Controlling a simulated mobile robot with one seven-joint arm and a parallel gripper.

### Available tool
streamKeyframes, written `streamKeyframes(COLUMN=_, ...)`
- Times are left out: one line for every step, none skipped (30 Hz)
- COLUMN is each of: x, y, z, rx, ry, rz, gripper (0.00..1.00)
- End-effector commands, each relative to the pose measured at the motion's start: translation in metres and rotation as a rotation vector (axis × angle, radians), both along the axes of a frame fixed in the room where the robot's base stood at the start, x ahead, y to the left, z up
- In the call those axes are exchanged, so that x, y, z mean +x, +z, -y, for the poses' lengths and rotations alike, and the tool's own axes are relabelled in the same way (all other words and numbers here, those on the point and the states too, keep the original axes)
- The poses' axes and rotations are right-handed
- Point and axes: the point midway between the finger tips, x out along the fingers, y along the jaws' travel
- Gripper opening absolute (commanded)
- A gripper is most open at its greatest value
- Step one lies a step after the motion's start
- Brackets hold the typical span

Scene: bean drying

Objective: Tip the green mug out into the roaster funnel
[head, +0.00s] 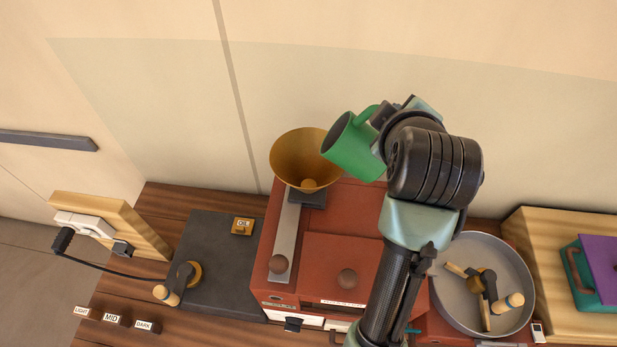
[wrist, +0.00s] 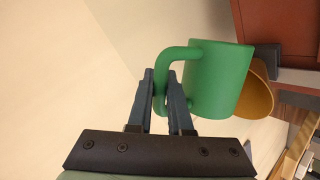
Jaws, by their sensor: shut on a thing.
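The green mug (head: 355,150) is held up by its handle, tilted, with its dark open mouth facing left toward the funnel. My gripper (wrist: 166,92) is shut on the mug's handle in the wrist view, where the mug body (wrist: 218,80) shows just right of the fingers. The roaster funnel (head: 298,155) is a wide golden-brown cone on top of the red roaster (head: 345,222). The mug's mouth is at the funnel's right rim in the head view; I cannot tell if they touch. A small brown rounded thing shows low in the funnel. The mug's inside looks dark, contents unclear.
A grey round pan (head: 500,260) with a stirrer is at the right, beside a wooden box (head: 560,240) with teal and purple things. A dark plate (head: 215,265) is at the left, near labels LIGHT, MID and DARK. A wall stands behind.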

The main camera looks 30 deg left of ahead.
Motion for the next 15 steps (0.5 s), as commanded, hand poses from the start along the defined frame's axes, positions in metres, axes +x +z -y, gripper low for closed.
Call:
streamKeyframes(x=0.000, y=0.001, z=0.000, rx=0.002, ry=-0.001, rz=0.004, gripper=0.00)
streamKeyframes(x=0.000, y=0.001, z=0.000, rx=0.002, ry=-0.001, rz=0.004, gripper=0.00)
streamKeyframes(x=0.000, y=0.001, z=0.000, rx=0.002, ry=-0.001, rz=0.004, gripper=0.00)
streamKeyframes(x=0.000, y=0.001, z=0.000, rx=0.002, ry=-0.001, rz=0.004, gripper=0.00)
streamKeyframes(x=0.000, y=0.001, z=0.000, rx=0.003, ry=-0.001, rz=0.003, gripper=0.00)
streamKeyframes(x=0.000, y=0.002, z=0.000, rx=0.001, ry=-0.001, rz=0.004, gripper=0.00)
streamKeyframes(x=0.000, y=0.002, z=-0.001, rx=-0.006, ry=0.000, rz=0.004, gripper=0.00)
streamKeyframes(x=0.000, y=0.003, z=-0.003, rx=-0.018, ry=0.001, rz=0.006, gripper=0.00)
streamKeyframes(x=0.000, y=0.005, z=-0.006, rx=-0.040, ry=0.004, rz=0.009, gripper=0.00)
streamKeyframes(x=-0.001, y=0.007, z=-0.009, rx=-0.062, ry=0.004, rz=0.011, gripper=0.00)
streamKeyframes(x=-0.001, y=0.008, z=-0.011, rx=-0.086, ry=0.004, rz=0.015, gripper=0.00)
streamKeyframes(x=-0.002, y=0.010, z=-0.014, rx=-0.116, ry=0.003, rz=0.019, gripper=0.00)
streamKeyframes(x=-0.002, y=0.011, z=-0.017, rx=-0.138, ry=0.004, rz=0.022, gripper=0.00)
streamKeyframes(x=-0.002, y=0.012, z=-0.019, rx=-0.158, ry=0.004, rz=0.024, gripper=0.00)
streamKeyframes(x=-0.002, y=0.012, z=-0.020, rx=-0.179, ry=0.003, rz=0.027, gripper=0.00)
